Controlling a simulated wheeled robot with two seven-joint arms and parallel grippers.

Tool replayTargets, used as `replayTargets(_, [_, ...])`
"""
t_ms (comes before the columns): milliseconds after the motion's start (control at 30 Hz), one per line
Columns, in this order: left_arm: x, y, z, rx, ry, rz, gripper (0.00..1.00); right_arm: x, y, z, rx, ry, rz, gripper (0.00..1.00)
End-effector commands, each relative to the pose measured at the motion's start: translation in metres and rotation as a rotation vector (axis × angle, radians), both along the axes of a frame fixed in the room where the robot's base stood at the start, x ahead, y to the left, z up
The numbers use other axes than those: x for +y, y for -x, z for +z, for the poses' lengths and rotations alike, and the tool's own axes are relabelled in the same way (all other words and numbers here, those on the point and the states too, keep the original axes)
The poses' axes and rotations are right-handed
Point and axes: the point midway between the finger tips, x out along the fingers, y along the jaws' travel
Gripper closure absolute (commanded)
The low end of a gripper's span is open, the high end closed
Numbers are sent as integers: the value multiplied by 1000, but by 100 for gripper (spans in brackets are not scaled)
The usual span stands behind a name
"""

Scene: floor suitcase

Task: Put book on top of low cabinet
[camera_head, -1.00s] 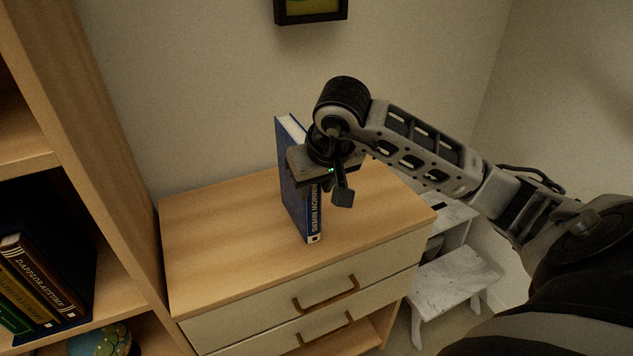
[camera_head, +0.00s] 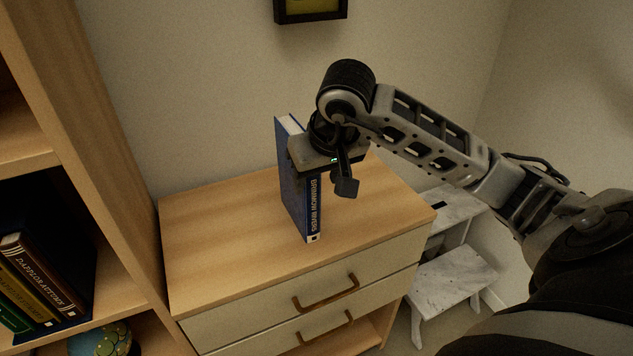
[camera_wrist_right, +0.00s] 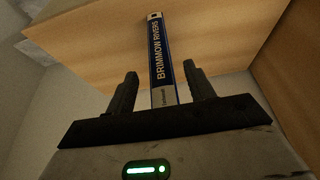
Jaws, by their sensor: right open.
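A blue book (camera_head: 298,198) stands upright on the wooden top of the low cabinet (camera_head: 218,232). Its spine, lettered "BRIMMOW RIVERS", faces the front, and the book (camera_wrist_right: 160,60) also shows in the right wrist view. My right gripper (camera_head: 335,180) is at the upper part of the book. In the wrist view the right gripper (camera_wrist_right: 160,92) is open, with one finger on each side of the spine and a visible gap on both sides. Part of the book's upper edge is hidden behind the gripper in the head view. My left gripper is not in view.
A tall wooden bookshelf (camera_head: 100,150) with several books (camera_head: 40,285) and a globe (camera_head: 100,340) stands at the left. A white marble-look step stool (camera_head: 452,275) stands right of the cabinet. A framed picture (camera_head: 310,8) hangs on the wall behind. The cabinet top around the book is clear.

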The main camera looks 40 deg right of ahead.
Motion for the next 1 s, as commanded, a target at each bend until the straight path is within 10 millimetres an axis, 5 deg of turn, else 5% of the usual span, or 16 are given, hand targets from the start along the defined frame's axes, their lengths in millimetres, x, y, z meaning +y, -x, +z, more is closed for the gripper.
replayTargets(400, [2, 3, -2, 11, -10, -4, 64, 7, 30, 78, -5, 2, 0, 47])
replayTargets(733, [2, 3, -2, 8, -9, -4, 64, 17, 37, 83, 14, -41, 4, 47])
replayTargets(867, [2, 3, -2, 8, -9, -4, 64, 73, 43, 51, 111, -321, 3, 47])
replayTargets(1000, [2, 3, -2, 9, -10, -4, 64, 189, 80, 30, 482, -994, -185, 47])
